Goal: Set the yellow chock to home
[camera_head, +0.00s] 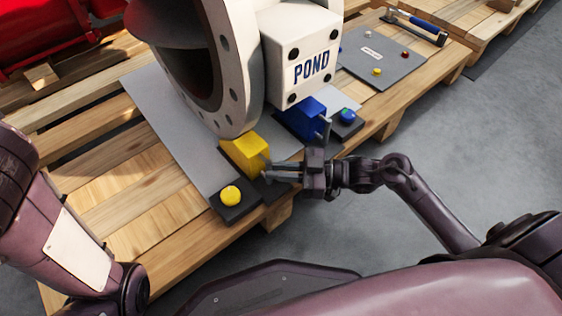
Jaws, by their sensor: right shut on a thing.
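The yellow chock (243,153) stands beside the lower rim of the big grey valve flange (243,75), on the grey plate near the pallet's front edge. My right gripper (272,172) reaches in from the right and is shut on the chock's near right side. The fingertips are small here, and the exact grip is hard to see. A yellow button (230,195) on a black base sits in front of the chock, to its left. My left arm enters at the left; its gripper is out of view.
A blue chock (303,117) and a blue button (347,115) lie close behind my right gripper. The white POND box (305,55) stands above them. Bare slats (115,165) are clear at left.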

